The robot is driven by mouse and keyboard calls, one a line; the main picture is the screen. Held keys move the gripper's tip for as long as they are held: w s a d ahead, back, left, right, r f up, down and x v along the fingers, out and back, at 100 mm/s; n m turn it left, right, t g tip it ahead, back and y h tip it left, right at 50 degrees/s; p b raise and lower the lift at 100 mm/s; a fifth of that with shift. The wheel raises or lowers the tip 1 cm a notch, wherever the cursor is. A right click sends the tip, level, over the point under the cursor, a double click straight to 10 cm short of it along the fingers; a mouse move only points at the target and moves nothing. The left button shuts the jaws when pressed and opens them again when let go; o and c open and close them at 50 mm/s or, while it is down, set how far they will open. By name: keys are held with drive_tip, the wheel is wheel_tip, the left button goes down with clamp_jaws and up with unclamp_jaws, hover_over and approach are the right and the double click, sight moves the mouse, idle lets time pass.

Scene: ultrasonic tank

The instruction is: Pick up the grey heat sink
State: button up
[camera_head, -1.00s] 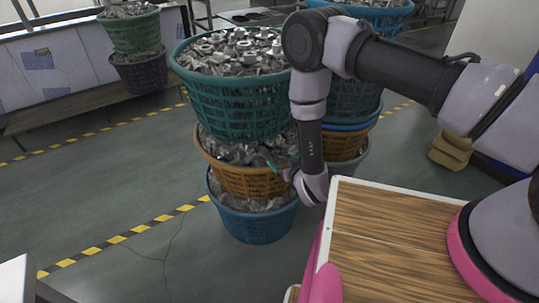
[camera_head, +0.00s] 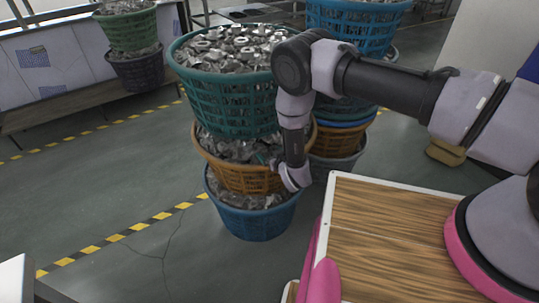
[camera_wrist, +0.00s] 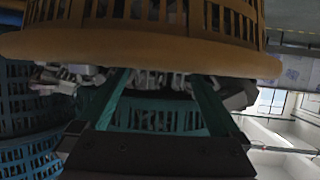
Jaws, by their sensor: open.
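Grey metal parts (camera_head: 240,149) fill the orange basket (camera_head: 241,180), the middle one of a stack. I cannot pick out which of them is the grey heat sink. My gripper (camera_wrist: 160,80) is open, its two teal fingers apart and reaching in at the orange basket's rim, with grey parts (camera_wrist: 75,76) around and beyond the tips. Nothing shows held between the fingers. The wrist picture looks upside down, with the orange basket at the top. In the head view my wrist hides most of the gripper at the orange basket's right side.
A teal basket (camera_head: 228,103) full of metal parts sits right above the orange one, leaving a narrow gap. A blue basket (camera_head: 252,222) is below. Another basket stack (camera_head: 345,140) stands behind to the right. A wood-topped surface (camera_head: 390,235) is in front right. Floor at left is clear.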

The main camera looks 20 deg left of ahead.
drive_tip(key=c, duration=1.5)
drive_tip(key=shift+r, duration=0.1)
